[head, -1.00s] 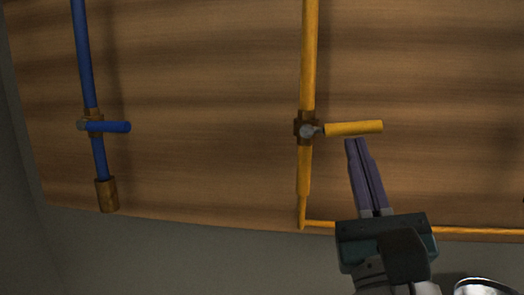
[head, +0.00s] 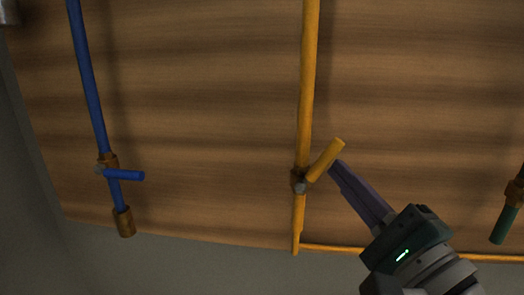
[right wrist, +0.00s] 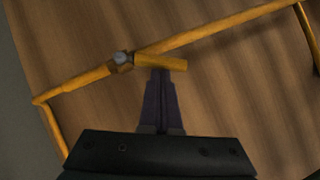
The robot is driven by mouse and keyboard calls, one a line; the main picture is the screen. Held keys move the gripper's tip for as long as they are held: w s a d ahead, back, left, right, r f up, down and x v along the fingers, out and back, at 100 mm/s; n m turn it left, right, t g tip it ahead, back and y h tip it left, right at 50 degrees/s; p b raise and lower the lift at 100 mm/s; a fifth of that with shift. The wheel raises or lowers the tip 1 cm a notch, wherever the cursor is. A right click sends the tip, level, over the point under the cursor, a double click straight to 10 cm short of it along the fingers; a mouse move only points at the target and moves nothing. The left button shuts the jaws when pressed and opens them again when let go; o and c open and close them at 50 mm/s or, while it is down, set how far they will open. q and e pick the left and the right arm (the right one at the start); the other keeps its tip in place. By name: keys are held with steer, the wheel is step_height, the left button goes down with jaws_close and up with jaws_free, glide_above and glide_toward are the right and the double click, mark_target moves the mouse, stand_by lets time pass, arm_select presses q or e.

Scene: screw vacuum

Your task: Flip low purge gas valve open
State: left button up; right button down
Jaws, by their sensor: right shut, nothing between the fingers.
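A yellow valve handle (head: 326,160) sits on a brown valve body (head: 299,181) on the vertical yellow pipe (head: 308,75). The handle points up and to the right, tilted away from the pipe line. My right gripper (head: 336,167) is shut and empty, its fingertips at the right side of the handle, by its free half. In the right wrist view the fingertips (right wrist: 161,74) meet the edge of the handle (right wrist: 163,62); contact looks likely, but a small gap cannot be ruled out. My left gripper is not in view.
A blue pipe (head: 87,80) with a blue handle (head: 124,174) pointing right is at the left. A green handle (head: 504,224) is at the right edge. A thin yellow pipe (head: 340,249) runs along the bottom of the wooden panel (head: 200,120). The space between the pipes is clear.

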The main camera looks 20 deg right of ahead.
steer(key=n+p, duration=0.1)
steer(key=r+n+g+p, duration=0.1)
steer(key=a+r+p, duration=0.1)
steer(key=shift+w+n+y+p, duration=0.3)
steer(key=shift+n+y+p, duration=0.1)
steer(key=shift+w+a+r+n+g+p, duration=0.2)
steer(key=shift+a+n+g+p, duration=0.1)
steer(key=shift+n+g+p, duration=0.55)
steer(key=shift+w+a+p, duration=0.15)
steer(key=shift+a+p, duration=0.05)
steer(key=shift+p, duration=0.25)
steer(key=shift+a, duration=0.1)
